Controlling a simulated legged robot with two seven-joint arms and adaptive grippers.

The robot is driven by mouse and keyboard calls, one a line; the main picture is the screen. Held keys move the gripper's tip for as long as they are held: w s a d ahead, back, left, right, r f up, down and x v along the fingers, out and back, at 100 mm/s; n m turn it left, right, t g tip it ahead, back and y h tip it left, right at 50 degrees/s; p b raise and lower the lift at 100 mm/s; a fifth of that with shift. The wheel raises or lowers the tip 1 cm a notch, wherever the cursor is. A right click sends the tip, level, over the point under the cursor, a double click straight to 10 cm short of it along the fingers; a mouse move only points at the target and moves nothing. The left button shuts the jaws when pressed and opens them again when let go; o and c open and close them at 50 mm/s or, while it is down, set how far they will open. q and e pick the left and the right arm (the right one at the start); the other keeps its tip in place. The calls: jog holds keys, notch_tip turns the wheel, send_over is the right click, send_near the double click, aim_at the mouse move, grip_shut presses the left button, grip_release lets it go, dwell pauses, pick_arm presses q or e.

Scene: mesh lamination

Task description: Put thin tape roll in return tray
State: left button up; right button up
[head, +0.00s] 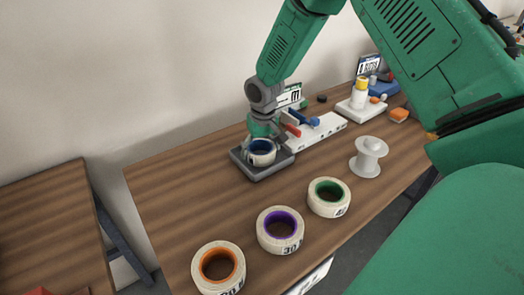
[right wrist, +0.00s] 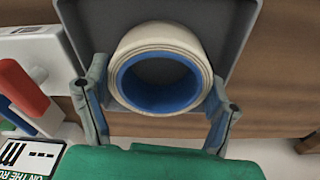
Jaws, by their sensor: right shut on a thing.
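The thin tape roll, cream with a blue core (head: 263,159), is at the dark grey return tray (head: 270,172) toward the back of the table. My right gripper (head: 262,147) is shut on the roll from above. In the right wrist view the roll (right wrist: 160,37) sits between the two fingers (right wrist: 158,98), within the outline of the tray (right wrist: 241,65). I cannot tell whether the roll touches the tray floor. My left gripper is not in view.
Tape rolls with orange (head: 218,267), purple (head: 280,230) and green (head: 329,197) cores stand along the front edge. A white spool (head: 368,157) is right of them. A white fixture with red and blue parts (head: 316,130) adjoins the tray. The table's left part is clear.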

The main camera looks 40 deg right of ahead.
jog(key=shift+w+a+f, duration=0.15)
jog(key=shift+a+f, duration=0.05)
jog(key=shift+a, duration=0.2)
jog(key=shift+d+f, duration=0.15)
jog(key=shift+d, duration=0.2)
jog(key=o, duration=1.2)
jog(key=shift+d+f, duration=0.15)
jog(key=shift+d, duration=0.2)
jog(key=shift+o, duration=0.9)
jog(key=shift+d+f, duration=0.1)
jog(key=shift+d, duration=0.2)
jog(key=shift+a+r, duration=0.2)
jog(key=shift+a, duration=0.4)
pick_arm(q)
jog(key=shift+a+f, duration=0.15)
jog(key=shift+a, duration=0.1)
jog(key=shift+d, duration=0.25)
pick_arm(e)
jog(key=shift+d+f, duration=0.1)
jog(key=shift+d, duration=0.15)
